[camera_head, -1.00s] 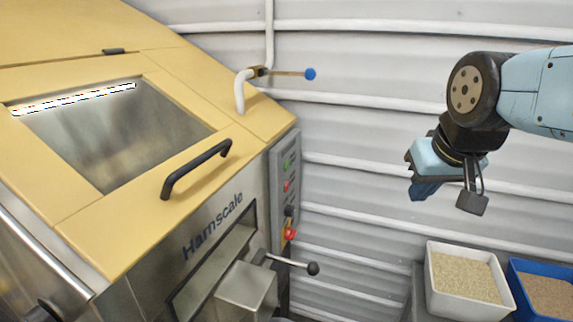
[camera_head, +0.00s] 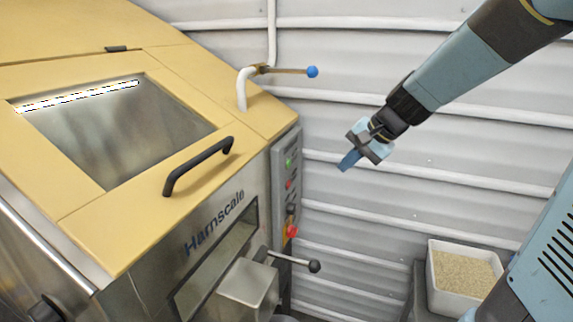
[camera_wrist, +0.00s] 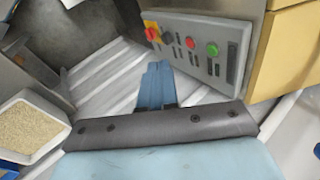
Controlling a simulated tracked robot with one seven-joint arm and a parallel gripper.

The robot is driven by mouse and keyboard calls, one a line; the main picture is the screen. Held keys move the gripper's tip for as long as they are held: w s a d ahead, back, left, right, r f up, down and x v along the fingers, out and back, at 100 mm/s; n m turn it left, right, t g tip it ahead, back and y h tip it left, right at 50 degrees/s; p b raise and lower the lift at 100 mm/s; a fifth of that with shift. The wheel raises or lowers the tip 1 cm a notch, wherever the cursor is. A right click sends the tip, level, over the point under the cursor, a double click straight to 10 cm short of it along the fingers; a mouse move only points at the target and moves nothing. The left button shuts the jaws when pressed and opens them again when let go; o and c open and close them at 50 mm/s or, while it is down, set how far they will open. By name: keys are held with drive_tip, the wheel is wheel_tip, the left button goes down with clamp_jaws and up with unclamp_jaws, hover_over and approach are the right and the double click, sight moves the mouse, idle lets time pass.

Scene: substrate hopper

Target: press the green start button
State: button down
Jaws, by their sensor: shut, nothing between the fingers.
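The green start button (camera_head: 289,162) is the top button on the grey control panel (camera_head: 285,190) at the right side of the hopper machine. It also shows in the wrist view (camera_wrist: 212,49), to the right of my gripper's fingers. My gripper (camera_head: 347,163) is shut and empty, to the right of the panel and apart from it in the head view. In the wrist view the shut blue fingers (camera_wrist: 158,72) point towards the panel's lower side, and the green button is clear of them.
Below the green button are a red button (camera_head: 289,183), a black switch and a red knob (camera_head: 291,231) on yellow. A black-knobbed lever (camera_head: 314,266) juts out lower down, a blue-knobbed valve handle (camera_head: 312,72) above. A white bin of grain (camera_head: 462,274) stands at the right.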

sight(289, 163)
drive_tip(key=w+f+m+y, duration=0.1)
drive_tip(key=w+f+m, duration=0.2)
drive_tip(key=w, duration=0.3)
drive_tip(key=w+f+m, duration=0.3)
drive_tip(key=w+f, duration=0.2)
drive_tip(key=w, duration=0.2)
drive_tip(key=shift+a+f+t+y, duration=0.25)
drive_tip(key=shift+a+t+y, duration=0.15)
drive_tip(key=shift+a, duration=0.05)
drive_tip(key=shift+a, duration=0.1)
drive_tip(key=w+a, duration=0.3)
drive_tip(key=a, duration=0.5)
drive_tip(key=shift+w, duration=0.15)
idle(1.4)
drive_tip(key=shift+a+r, duration=0.1)
drive_tip(key=shift+a, duration=0.25)
